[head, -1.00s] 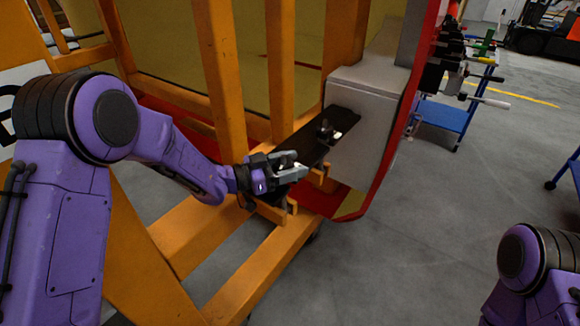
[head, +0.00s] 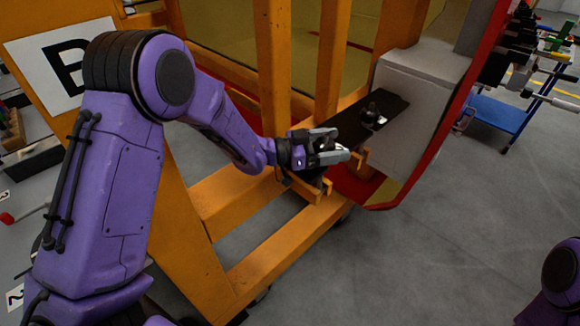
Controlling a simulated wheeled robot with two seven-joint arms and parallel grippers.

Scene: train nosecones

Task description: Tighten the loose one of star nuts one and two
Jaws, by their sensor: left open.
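A dark star nut (head: 372,115) with a small bright spot beside it stands on a black flat bar (head: 345,122) that runs out from the grey box on the nosecone. I can make out only this one nut, and I cannot tell its number or whether it is loose. My left gripper (head: 343,144) is open and empty, over the near end of the bar. Its fingertips point right and are apart from the nut, to its lower left in the picture. The gripper hides part of the bar. My right gripper is out of view; only part of the right arm shows at lower right.
The orange frame (head: 272,75) has posts and beams around my left arm. A grey box (head: 425,90) and red nosecone edge (head: 440,145) lie right of the bar. A blue cart (head: 500,115) stands farther right. The floor at right front is clear.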

